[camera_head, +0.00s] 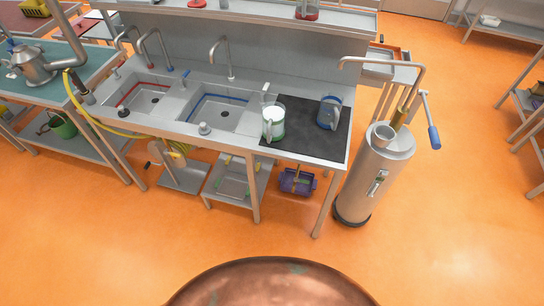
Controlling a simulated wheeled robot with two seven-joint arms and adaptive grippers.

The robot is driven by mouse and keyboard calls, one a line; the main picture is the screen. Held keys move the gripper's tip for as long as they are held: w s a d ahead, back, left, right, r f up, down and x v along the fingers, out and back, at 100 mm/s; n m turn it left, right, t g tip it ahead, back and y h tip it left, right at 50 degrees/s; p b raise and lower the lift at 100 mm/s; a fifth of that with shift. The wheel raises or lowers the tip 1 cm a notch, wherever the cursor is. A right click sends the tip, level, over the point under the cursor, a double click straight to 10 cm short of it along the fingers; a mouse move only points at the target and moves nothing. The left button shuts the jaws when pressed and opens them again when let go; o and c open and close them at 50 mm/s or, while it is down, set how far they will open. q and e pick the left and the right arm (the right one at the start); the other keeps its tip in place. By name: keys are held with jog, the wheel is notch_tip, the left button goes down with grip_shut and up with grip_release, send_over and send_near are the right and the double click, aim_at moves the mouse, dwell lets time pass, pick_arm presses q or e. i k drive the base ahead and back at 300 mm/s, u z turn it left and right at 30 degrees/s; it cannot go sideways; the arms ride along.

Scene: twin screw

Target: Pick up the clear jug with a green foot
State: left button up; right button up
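The clear jug with a green foot (273,122) stands upright on the counter, at the left edge of the black mat (306,140) and right of the sink with the blue rim. It looks see-through with whitish contents or walls, and a green band shows at its bottom. A handle shows on its front side. A blue jug (329,113) stands to its right on the same mat. Neither of my grippers is in view.
A steel cylinder with a blue-handled lever (376,170) stands right of the counter. Two sinks with taps (219,113) lie left of the jug. A copper rounded thing (270,283) fills the bottom edge.

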aim_at(273, 112)
jog(key=k, duration=0.5)
jog(key=z, duration=1.25)
jog(key=i, duration=2.4)
jog(key=u, duration=1.1)
